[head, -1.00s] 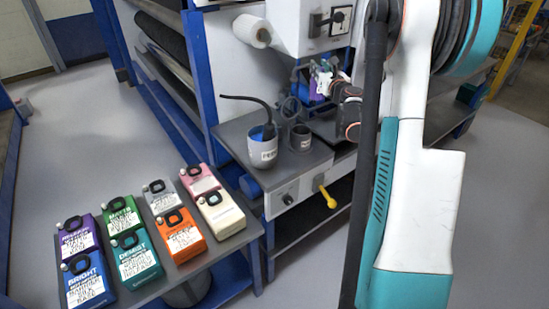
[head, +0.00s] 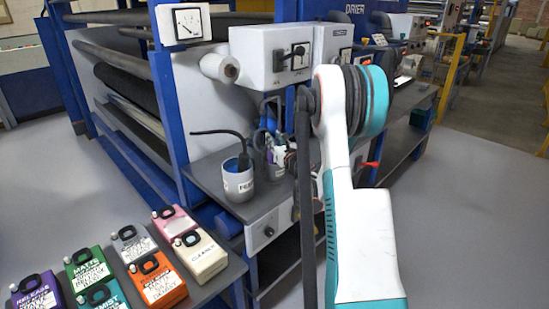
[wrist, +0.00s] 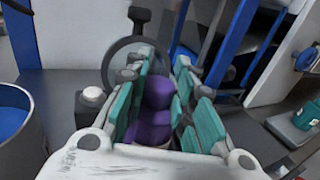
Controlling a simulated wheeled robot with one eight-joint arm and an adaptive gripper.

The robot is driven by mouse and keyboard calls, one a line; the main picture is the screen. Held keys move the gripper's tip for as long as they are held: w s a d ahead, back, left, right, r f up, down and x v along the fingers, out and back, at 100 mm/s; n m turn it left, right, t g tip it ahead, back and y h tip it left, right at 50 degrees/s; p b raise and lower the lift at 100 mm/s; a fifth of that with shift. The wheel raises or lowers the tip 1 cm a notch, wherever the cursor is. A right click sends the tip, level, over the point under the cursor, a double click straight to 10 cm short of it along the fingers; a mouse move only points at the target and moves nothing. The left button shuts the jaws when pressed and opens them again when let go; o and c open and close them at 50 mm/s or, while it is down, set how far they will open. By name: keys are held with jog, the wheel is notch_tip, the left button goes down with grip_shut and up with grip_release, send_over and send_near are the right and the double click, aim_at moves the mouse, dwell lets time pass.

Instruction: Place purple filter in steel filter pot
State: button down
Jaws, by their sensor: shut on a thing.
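My gripper (wrist: 160,110) is shut on the purple filter (wrist: 152,122), which shows between its teal finger pads in the wrist view. The filter is too small and covered to make out clearly in the head view. A grey ring-shaped part (wrist: 122,62) stands just beyond the fingers in the wrist view.
A black hose (head: 222,133) arches into the white pot. Several labelled coloured containers, including an orange one (head: 158,281), stand on a lower bench at front left. A white roll (head: 219,68) juts out above the worktop. Grey floor is clear at right.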

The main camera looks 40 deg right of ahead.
jog(key=shift+f+b, duration=0.85)
jog(key=shift+f, duration=1.65)
jog(key=shift+f, duration=0.1)
jog(key=c, duration=1.4)
grip_release()
jog(key=shift+o, duration=0.2)
jog(key=shift+s, duration=0.25)
jog(key=v, duration=1.1)
jog(key=shift+s, duration=0.2)
jog(key=shift+a, duration=0.1)
